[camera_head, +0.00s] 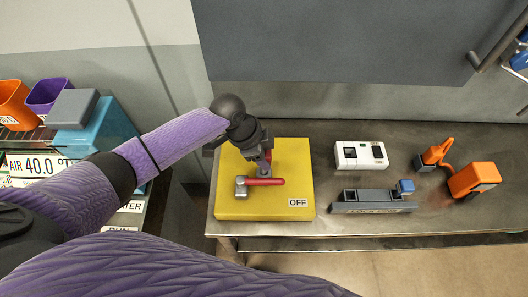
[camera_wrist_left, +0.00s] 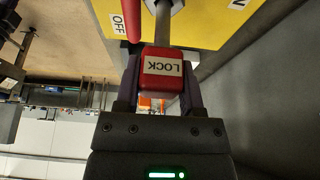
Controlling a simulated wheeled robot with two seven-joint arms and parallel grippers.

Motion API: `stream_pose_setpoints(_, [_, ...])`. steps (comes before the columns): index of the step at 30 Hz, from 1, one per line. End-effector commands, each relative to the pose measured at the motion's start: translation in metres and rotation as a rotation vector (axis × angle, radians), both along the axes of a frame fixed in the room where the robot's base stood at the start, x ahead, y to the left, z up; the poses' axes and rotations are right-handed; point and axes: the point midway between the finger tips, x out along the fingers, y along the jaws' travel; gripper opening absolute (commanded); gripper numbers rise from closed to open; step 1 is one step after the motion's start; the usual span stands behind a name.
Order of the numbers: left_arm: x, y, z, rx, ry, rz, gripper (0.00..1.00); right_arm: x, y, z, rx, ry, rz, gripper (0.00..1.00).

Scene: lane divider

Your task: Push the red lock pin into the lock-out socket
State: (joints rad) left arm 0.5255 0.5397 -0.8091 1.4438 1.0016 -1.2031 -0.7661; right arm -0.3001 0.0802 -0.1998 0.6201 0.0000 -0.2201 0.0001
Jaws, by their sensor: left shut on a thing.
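My left gripper (camera_head: 265,162) is above the yellow panel (camera_head: 230,205) in the head view. In the left wrist view the gripper (camera_wrist_left: 158,95) is shut on the red lock pin (camera_wrist_left: 161,68), a block with LOCK on its face. The pin's grey shaft (camera_wrist_left: 162,25) reaches toward a light metal fitting on the panel. That may be the lock-out socket; I cannot tell how deep the shaft sits. A red lever (camera_head: 265,182) with a grey metal end (camera_head: 241,187) lies across the panel near the OFF label (camera_head: 298,203). My gripper hides most of the pin in the head view.
Right of the panel on the dark bench (camera_head: 330,225) are a white device (camera_head: 361,155), a grey tray (camera_head: 372,206) with a blue block, and an orange tool (camera_head: 472,180). Orange and purple bins (camera_head: 46,95) stand at the left. A grey cabinet (camera_head: 330,45) is behind.

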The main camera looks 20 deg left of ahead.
Motion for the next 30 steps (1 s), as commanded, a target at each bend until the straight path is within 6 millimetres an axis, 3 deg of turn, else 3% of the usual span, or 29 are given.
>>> stream_pose_setpoints(30, [0.000,0.000,-0.026,-0.001,0.000,0.000,0.00,-0.001,0.000,-0.020,0.000,0.002,0.000,0.00])
